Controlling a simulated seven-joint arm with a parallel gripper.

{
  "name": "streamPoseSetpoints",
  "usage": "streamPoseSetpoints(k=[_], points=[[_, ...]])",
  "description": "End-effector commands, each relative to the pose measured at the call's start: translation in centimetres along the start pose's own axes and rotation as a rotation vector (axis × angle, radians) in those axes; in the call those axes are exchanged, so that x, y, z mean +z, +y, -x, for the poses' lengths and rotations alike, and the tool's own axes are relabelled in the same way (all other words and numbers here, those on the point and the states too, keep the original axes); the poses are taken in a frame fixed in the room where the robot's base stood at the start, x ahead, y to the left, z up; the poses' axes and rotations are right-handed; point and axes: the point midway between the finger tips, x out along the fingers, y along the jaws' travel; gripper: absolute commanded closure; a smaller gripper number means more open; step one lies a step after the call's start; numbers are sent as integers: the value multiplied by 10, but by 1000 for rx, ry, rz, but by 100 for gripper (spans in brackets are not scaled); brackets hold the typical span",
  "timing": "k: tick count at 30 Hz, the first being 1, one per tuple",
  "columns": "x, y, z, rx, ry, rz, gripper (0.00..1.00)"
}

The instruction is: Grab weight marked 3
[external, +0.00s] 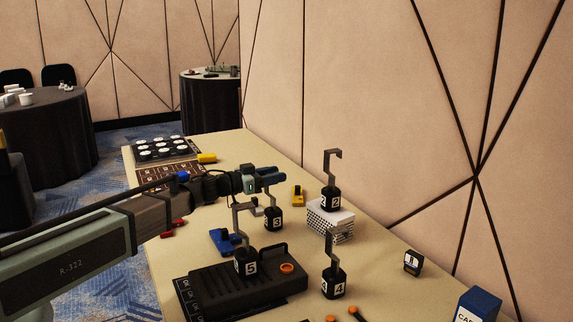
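The weight marked 3 (273,220) is a small black block with a white number and a grey hook rising from it. It appears upright, behind the weight marked 5. My gripper (268,185) reaches in from the left, and its dark end overlaps the top of this hook in the external view. Whether the fingers touch the hook or are closed around it cannot be told. It is also unclear whether the weight rests on the table.
The weight marked 5 (246,262) stands by a black device (215,283) in front. The weight marked 4 (333,283) stands to the right. The weight marked 2 (330,198) sits on a white perforated block (332,224). A blue object (225,241) lies left of the weight marked 3.

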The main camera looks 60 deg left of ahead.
Motion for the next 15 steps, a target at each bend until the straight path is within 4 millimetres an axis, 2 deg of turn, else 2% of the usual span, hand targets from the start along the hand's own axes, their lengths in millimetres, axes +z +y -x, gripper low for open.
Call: streamPoseSetpoints(k=[2, 13, 15], points=[[0, 0, 0, 0, 0, 0, 64], [0, 0, 0, 0, 0, 0, 99], [0, 0, 0, 0, 0, 0, 100]])
